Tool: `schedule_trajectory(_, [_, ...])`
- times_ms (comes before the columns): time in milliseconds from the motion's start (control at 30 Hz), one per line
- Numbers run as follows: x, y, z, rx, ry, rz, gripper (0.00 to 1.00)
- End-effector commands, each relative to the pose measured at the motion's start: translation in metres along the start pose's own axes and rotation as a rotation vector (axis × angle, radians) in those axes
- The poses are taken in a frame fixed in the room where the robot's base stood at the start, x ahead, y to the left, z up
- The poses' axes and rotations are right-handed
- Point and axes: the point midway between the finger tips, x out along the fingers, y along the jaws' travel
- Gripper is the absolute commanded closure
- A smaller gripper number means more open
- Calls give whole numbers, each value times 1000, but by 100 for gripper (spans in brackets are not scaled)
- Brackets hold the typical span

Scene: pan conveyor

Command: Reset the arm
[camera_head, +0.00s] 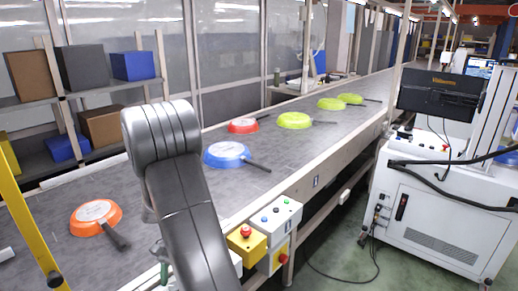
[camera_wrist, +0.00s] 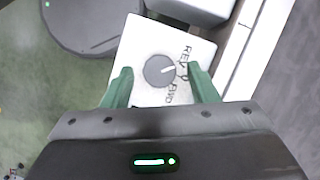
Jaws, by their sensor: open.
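My arm (camera_head: 184,205) shows in the head view, raised in front of the conveyor with its elbow bent over the belt. My gripper (camera_wrist: 161,78) shows in the wrist view with its two green fingers apart and nothing between them. Beyond the fingers is a white control box with a grey rotary knob (camera_wrist: 159,70) and printed lettering beside it. I cannot tell how far the fingertips are from the box. In the head view the gripper is mostly hidden behind or below the arm.
The conveyor belt (camera_head: 190,181) carries an orange pan (camera_head: 95,213), a blue pan (camera_head: 227,154), a red pan (camera_head: 243,125) and several green pans (camera_head: 295,120). Button boxes (camera_head: 275,217) line its near edge. A white machine cabinet (camera_head: 440,215) stands right. Shelves with boxes (camera_head: 82,67) stand left.

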Motion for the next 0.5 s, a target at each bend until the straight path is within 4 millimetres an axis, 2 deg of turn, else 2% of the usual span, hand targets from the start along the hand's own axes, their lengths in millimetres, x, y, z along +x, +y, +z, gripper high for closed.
schedule_trajectory(367, [1,4,1,388,0,-162,46])
schedule_trajectory(500, [-17,6,1,390,1,-165,46])
